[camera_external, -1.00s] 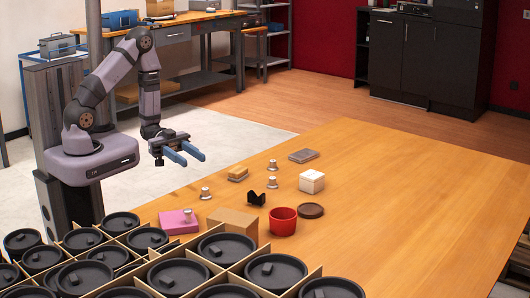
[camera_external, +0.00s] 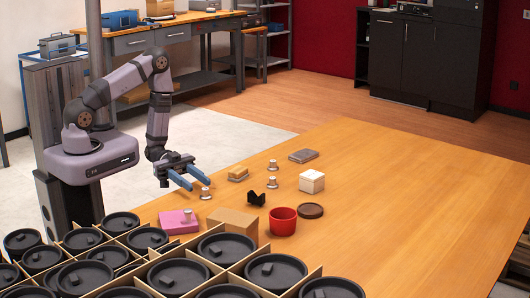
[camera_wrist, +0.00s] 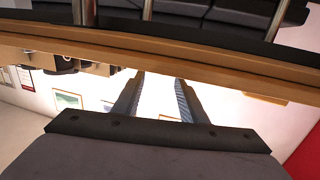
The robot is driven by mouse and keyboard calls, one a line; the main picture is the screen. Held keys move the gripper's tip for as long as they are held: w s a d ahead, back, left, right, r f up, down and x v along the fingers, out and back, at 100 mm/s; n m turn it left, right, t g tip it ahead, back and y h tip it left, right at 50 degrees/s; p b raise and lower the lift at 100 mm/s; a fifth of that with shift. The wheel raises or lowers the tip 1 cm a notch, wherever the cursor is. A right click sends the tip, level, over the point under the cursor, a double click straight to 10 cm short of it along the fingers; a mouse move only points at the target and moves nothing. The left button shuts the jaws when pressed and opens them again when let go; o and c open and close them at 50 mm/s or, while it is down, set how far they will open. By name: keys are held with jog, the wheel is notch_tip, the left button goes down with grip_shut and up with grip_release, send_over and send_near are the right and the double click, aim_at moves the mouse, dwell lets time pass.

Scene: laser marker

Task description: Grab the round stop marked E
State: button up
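Several small metallic round stops stand on the wooden table in the external view: one at the near left (camera_external: 205,193), one in the middle (camera_external: 272,183), one farther back (camera_external: 272,165), and one on a pink block (camera_external: 187,216). Their markings are too small to read, so I cannot tell which is E. My gripper (camera_external: 200,186) is open and empty, its blue fingers appearing just above the near-left stop in the picture; I cannot tell the true gap. In the wrist view my gripper (camera_wrist: 158,75) shows two fingers spread apart, with no stop between them.
A red cup (camera_external: 282,222), a black V-shaped holder (camera_external: 257,198), a cardboard box (camera_external: 233,222), a white box (camera_external: 311,181), a yellowish block (camera_external: 238,173) and a dark disc (camera_external: 311,210) sit nearby. Divided bins of black lids fill the front left. The table's right side is clear.

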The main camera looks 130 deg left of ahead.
aim_at(205, 189)
jog(key=shift+a+p+x, duration=0.15)
jog(key=shift+p+x, duration=0.15)
jog(key=shift+x, duration=1)
jog(key=shift+a+p+x, duration=0.1)
jog(key=shift+p+x, duration=0.15)
jog(key=shift+x, duration=1.05)
jog(key=shift+f, duration=0.1)
jog(key=shift+c, duration=0.3)
grip_shut()
